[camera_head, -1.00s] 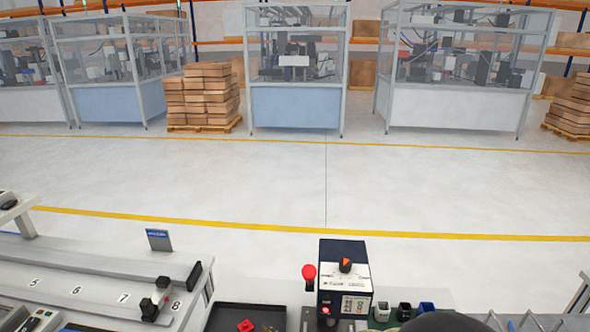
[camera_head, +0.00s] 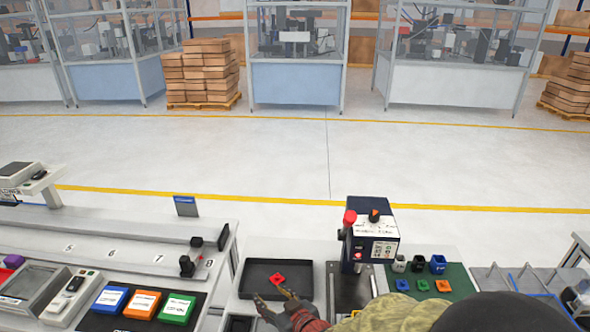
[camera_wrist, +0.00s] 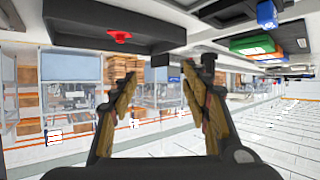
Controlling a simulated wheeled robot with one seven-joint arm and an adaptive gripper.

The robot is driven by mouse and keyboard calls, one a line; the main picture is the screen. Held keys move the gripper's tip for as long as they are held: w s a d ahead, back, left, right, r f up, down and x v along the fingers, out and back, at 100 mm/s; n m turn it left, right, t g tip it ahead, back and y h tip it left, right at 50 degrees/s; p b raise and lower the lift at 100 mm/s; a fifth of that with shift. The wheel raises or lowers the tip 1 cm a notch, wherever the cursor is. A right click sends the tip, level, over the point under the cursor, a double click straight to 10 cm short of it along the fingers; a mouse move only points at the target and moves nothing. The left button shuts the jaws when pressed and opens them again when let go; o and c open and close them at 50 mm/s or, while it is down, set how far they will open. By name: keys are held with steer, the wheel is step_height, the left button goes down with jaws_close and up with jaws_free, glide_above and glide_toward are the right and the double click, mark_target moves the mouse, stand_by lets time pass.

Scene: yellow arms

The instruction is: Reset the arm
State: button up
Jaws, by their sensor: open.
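My gripper (camera_head: 272,298) is at the front edge of the black tray (camera_head: 256,268) in the head view, on the end of my arm, which reaches in from the lower right. Its two fingers stand apart with nothing between them; the wrist view also shows the open gripper (camera_wrist: 160,88). A red part (camera_head: 278,280) lies in the tray, just beyond the fingertips. In the wrist view, which looks upside down, the red part (camera_wrist: 119,37) and the tray (camera_wrist: 70,30) are at the top, apart from the fingers.
A dark-blue and white machine (camera_head: 371,240) with a red knob stands right of the tray. A green mat (camera_head: 455,283) with small coloured parts lies further right. Blue (camera_head: 110,299), orange (camera_head: 142,304) and green (camera_head: 177,308) boxes are at left. Open floor lies beyond the benches.

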steer(key=s+d+r+m+g+h, duration=0.1)
steer(key=s+d+r+m+h, duration=0.15)
steer(key=d+r, duration=0.45)
steer(key=s+d+r+m+h, duration=0.1)
steer(key=d+r+h, duration=0.3)
steer(key=d, duration=0.6)
steer(key=s+d+r+m+g, duration=0.1)
steer(key=s+d+r, duration=0.1)
steer(key=s, duration=0.5)
steer(key=s+d+r+m+g, duration=0.1)
steer(key=s+d+r+g, duration=0.1)
steer(key=s, duration=0.4)
steer(key=s+d+r+m+g, duration=0.1)
steer(key=s+d+r, duration=0.2)
steer(key=s, duration=0.4)
steer(key=shift+s+d+m, duration=0.35)
steer(key=shift+d, duration=0.4)
